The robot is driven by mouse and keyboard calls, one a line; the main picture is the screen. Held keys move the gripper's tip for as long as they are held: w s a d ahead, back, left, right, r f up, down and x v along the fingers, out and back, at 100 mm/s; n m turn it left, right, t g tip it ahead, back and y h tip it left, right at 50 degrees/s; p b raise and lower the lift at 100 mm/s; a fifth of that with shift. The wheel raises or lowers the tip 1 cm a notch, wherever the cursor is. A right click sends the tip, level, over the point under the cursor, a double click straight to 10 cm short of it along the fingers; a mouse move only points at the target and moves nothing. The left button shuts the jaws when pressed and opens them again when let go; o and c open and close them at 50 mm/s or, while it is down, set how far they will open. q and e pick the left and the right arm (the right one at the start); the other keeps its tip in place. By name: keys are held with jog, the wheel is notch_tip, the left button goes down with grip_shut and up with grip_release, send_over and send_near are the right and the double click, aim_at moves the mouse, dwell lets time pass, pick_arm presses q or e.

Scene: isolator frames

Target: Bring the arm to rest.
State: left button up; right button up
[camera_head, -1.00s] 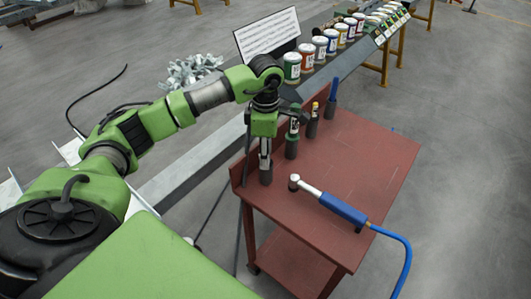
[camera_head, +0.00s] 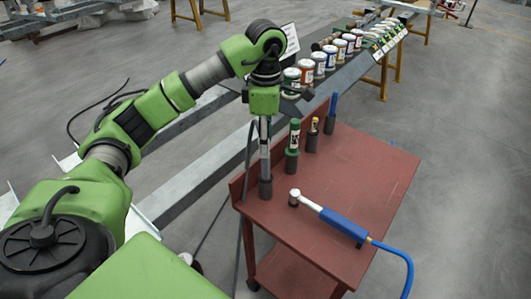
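My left arm comes in from the left and reaches over the near left side of the red table (camera_head: 368,189). Its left gripper (camera_head: 264,119) points down below the green wrist block. A slim silver shaft (camera_head: 265,150) stands upright below it, with its lower end in a dark cylindrical holder (camera_head: 266,187) on the table. I cannot tell whether the fingers close on the shaft or are apart from it. My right gripper is not in view.
A blue-handled tool (camera_head: 343,223) with a hose lies on top. Cans (camera_head: 306,72) line a rail behind.

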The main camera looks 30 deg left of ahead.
pick_arm(q)
jog(key=shift+r, duration=0.6)
